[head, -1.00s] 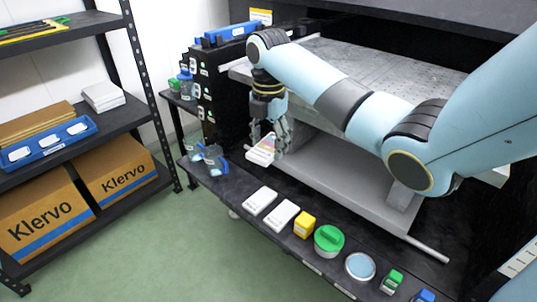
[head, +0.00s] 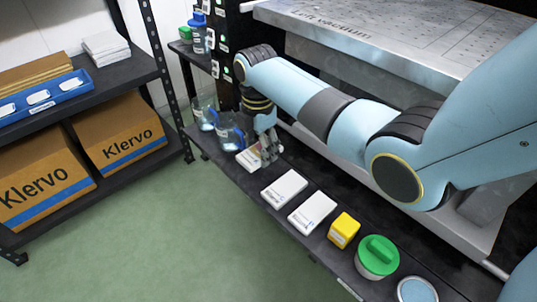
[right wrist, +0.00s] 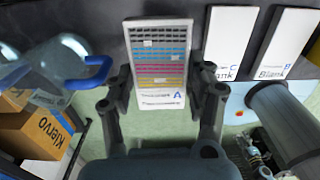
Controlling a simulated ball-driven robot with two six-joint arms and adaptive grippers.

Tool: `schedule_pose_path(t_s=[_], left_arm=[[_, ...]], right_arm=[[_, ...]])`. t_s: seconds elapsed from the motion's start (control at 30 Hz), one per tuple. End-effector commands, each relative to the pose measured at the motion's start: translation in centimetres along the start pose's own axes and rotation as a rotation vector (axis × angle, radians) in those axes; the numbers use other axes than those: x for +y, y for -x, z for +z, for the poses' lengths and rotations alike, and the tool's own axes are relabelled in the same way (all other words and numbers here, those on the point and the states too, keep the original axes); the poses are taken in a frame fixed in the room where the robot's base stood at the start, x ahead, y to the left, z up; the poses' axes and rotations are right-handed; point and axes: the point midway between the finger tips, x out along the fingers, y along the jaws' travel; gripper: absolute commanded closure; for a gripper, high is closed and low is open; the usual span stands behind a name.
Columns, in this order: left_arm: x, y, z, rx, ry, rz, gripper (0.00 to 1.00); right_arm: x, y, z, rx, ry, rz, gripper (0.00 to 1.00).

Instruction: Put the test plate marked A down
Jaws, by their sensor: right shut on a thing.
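The test plate marked A (right wrist: 158,65) is white with coloured stripe rows and an "A" on its near end in the right wrist view. In the head view the same plate (head: 248,157) is low over the dark front shelf, left of two white plates. My right gripper (head: 268,148) is shut on it, with one finger on each long side; the fingers also show in the right wrist view (right wrist: 164,88). I cannot tell whether the plate touches the shelf. My left gripper is not in view.
On the dark shelf (head: 222,172) stand two white blank plates (head: 284,188) (head: 312,212), a yellow box (head: 343,230), a green-lidded tub (head: 377,257) and a blue dish (head: 416,290). Clear jugs with blue handles (head: 228,130) stand close left of the gripper. A metal table (head: 400,50) rises behind.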

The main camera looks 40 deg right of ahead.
Motion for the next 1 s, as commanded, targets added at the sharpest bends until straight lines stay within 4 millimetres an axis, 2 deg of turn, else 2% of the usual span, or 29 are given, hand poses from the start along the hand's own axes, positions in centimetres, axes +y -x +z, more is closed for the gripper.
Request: schedule_pose_path(t_s=[0.03, 0.1, 0.23, 0.4, 0.6, 0.8, 0.83, 0.9, 1.0], left_arm=[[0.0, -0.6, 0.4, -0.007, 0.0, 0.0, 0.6], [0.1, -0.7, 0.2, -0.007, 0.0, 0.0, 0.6], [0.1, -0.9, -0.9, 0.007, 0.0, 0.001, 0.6], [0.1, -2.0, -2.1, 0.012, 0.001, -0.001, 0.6], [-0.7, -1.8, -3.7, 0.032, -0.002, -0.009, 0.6], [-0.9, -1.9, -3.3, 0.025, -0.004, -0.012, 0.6], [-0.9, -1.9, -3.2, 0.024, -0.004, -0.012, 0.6], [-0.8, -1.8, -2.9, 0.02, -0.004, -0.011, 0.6], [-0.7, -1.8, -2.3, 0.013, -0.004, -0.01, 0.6]], right_arm=[[-0.1, -1.1, 0.0, 0.0, 0.0, -0.003, 0.81], [0.0, -1.7, 0.0, 0.0, 0.001, -0.001, 0.81], [0.0, -2.7, 0.0, 0.0, 0.001, -0.001, 0.81], [-0.1, -5.4, 0.0, 0.001, 0.001, -0.003, 0.81], [0.0, -5.4, 0.0, 0.0, 0.001, 0.001, 0.81], [0.0, -5.8, 0.0, 0.0, 0.001, 0.0, 0.81], [0.0, -5.7, 0.0, 0.0, 0.001, 0.0, 0.42], [0.0, -5.7, 0.0, 0.0, 0.001, 0.0, 0.36], [0.0, -5.7, 0.0, 0.0, 0.001, 0.0, 0.36]])
